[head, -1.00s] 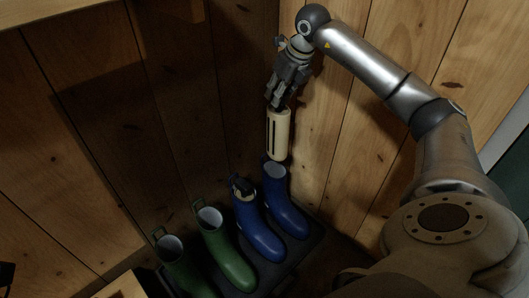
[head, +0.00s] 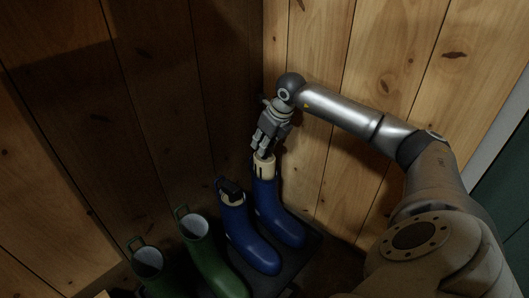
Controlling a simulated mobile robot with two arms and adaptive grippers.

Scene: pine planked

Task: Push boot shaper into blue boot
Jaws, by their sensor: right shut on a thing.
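My right gripper (head: 262,153) is shut on the top of a cream boot shaper (head: 265,169) with dark slots. The shaper stands upright with its lower part hidden inside the shaft of the right blue boot (head: 275,215); its upper part sticks out above the rim. A second blue boot (head: 246,237) stands to the left, with something cream and dark (head: 230,191) in its opening. My left gripper is not in view.
Two green boots, one (head: 205,256) beside the blue pair and one (head: 149,268) at the far left, stand open-topped. The boots are on a dark tray (head: 300,262). Plank walls (head: 335,130) rise close behind and to the right.

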